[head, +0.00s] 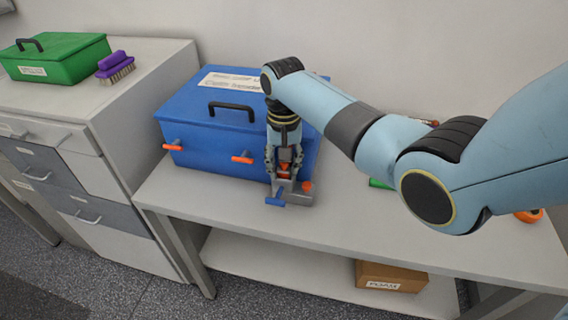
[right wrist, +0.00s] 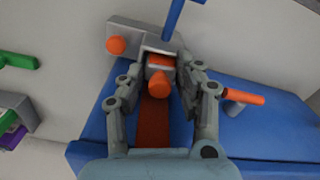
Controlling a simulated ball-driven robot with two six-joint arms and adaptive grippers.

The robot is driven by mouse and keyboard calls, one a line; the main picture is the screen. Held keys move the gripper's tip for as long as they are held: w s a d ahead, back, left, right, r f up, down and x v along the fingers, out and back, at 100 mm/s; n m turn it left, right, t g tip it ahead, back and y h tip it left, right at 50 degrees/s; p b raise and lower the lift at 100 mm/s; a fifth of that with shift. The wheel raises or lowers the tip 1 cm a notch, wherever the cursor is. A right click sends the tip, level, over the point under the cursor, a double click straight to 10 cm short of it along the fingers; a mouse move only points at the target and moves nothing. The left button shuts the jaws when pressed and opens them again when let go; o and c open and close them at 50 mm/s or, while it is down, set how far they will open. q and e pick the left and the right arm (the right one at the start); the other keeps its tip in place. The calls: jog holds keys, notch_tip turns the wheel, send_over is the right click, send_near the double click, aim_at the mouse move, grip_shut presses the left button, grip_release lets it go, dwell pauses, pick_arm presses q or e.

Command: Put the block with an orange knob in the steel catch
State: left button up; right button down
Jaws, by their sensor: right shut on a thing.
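The steel catch (head: 297,196) is a grey fixture at the table's front edge, with a blue lever (head: 275,199) and an orange button (head: 307,186). It also shows at the top of the right wrist view (right wrist: 133,36). My right gripper (head: 285,170) points down at the catch and is shut on the block with an orange knob (right wrist: 159,83). The block is at the catch's opening in the right wrist view, the knob between my fingertips. The fingers hide much of the block, so I cannot tell how deep it sits. My left gripper is not in view.
A large blue box (head: 205,145) with a black handle and orange side pegs stands right behind the catch. A cabinet at left holds a green box (head: 62,62) and a purple brush (head: 114,66). A cardboard box (head: 390,276) lies on the lower shelf.

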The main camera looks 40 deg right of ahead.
jog(key=c, duration=0.9)
grip_release()
jog(key=shift+f, duration=0.1)
jog(key=shift+r, duration=0.35)
notch_tip(320, 180, up, 12)
jog(key=shift+f, duration=0.2)
